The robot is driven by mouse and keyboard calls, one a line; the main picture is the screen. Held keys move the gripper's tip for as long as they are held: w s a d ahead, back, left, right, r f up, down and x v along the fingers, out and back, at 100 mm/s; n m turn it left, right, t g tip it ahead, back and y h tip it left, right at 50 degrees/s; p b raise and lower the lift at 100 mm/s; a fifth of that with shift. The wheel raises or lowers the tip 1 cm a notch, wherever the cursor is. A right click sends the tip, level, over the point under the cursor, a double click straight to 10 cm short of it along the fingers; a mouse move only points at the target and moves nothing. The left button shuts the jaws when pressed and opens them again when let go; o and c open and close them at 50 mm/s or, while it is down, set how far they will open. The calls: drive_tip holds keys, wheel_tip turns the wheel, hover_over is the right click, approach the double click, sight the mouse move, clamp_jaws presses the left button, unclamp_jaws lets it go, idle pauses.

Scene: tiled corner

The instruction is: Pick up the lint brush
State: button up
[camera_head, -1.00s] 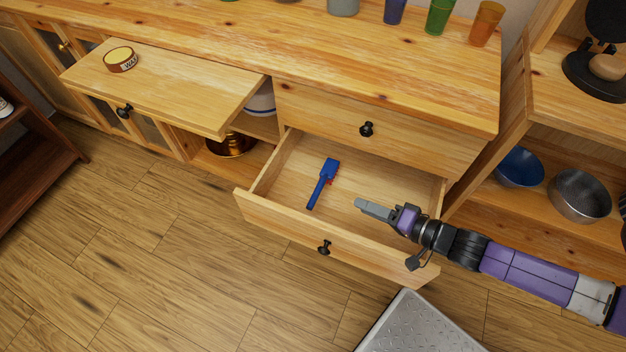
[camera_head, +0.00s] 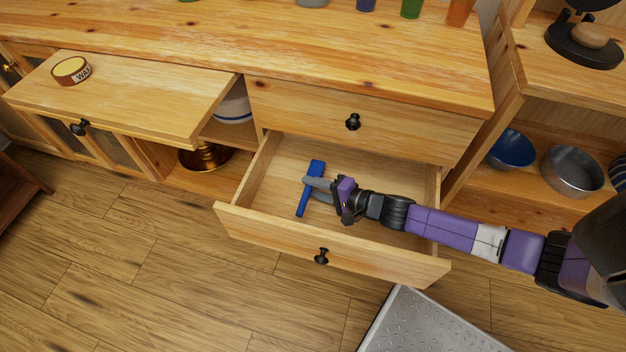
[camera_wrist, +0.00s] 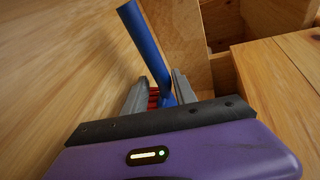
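The blue lint brush (camera_head: 304,200) lies in the open lower drawer (camera_head: 270,223), near its left side. My gripper (camera_head: 312,189) is inside the drawer at the brush, its fingers reaching left to the brush's middle. In the wrist view the fingers of my gripper (camera_wrist: 155,92) are apart, one on each side of the lint brush (camera_wrist: 145,45). A red part of the brush shows between them. A gap seems to remain beside the brush, and part of it is hidden behind the gripper body.
The drawer's walls and front panel with a black knob (camera_head: 321,256) surround my gripper. A closed drawer (camera_head: 390,130) is above. At the left, a pulled-out board (camera_head: 150,95) carries a round tin (camera_head: 71,70). A shelf with bowls (camera_head: 572,171) stands right.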

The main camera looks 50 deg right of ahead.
drive_tip(key=shift+x, duration=0.8)
drive_tip(key=shift+c, duration=0.4)
clamp_jaws()
